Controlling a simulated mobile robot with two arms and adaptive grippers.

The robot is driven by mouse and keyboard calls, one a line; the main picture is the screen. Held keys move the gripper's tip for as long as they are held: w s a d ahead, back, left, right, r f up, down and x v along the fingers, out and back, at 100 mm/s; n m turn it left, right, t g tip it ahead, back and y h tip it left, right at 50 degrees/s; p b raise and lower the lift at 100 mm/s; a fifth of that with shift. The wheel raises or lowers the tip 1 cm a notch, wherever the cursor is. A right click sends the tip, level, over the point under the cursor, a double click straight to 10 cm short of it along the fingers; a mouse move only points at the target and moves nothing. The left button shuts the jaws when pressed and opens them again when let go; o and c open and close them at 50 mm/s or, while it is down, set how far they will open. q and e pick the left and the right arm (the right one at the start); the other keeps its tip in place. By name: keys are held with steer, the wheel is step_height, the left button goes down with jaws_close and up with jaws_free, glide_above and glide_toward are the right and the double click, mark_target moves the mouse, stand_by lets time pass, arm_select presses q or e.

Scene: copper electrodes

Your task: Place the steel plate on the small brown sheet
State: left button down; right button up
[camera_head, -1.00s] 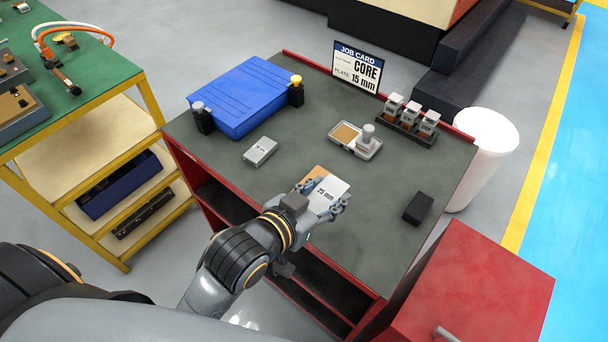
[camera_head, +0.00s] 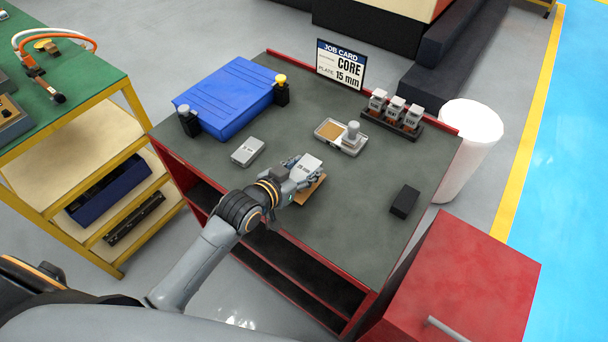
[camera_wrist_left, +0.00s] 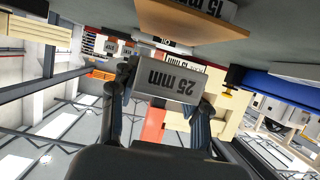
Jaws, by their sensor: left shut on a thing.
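My left gripper (camera_head: 303,173) is shut on a steel plate (camera_head: 309,163). In the left wrist view the plate (camera_wrist_left: 172,81) reads "25 mm", upside down, between the fingers. The small brown sheet (camera_head: 311,192) lies on the dark table top, partly hidden by the gripper. It also shows at the top of the left wrist view (camera_wrist_left: 190,22). The held plate appears above the table at the sheet's far side, apart from the sheet. A second steel plate (camera_head: 248,152) lies left of the gripper. My right gripper is not in view.
A tray (camera_head: 329,142) with a brown piece and a metal part, a rack of labelled blocks (camera_head: 393,116), a blue case (camera_head: 228,98) and a black block (camera_head: 405,201) stand on the table (camera_head: 350,230). The job card (camera_head: 341,65) reads "CORE, plate 15 mm".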

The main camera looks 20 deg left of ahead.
arm_select(q)
steer(key=shift+d+f, duration=0.1)
steer(key=shift+f, duration=1)
steer(key=shift+f, duration=0.15)
steer(key=c, duration=0.7)
jaws_free()
steer(key=shift+s+f, duration=0.1)
steer(key=shift+f, duration=0.05)
steer(key=shift+o, duration=0.2)
steer(key=shift+s, duration=0.3)
steer(key=v, duration=1.1)
steer(key=shift+s+r+b, duration=0.15)
steer(key=shift+r+b, duration=0.2)
steer(key=shift+r, duration=0.05)
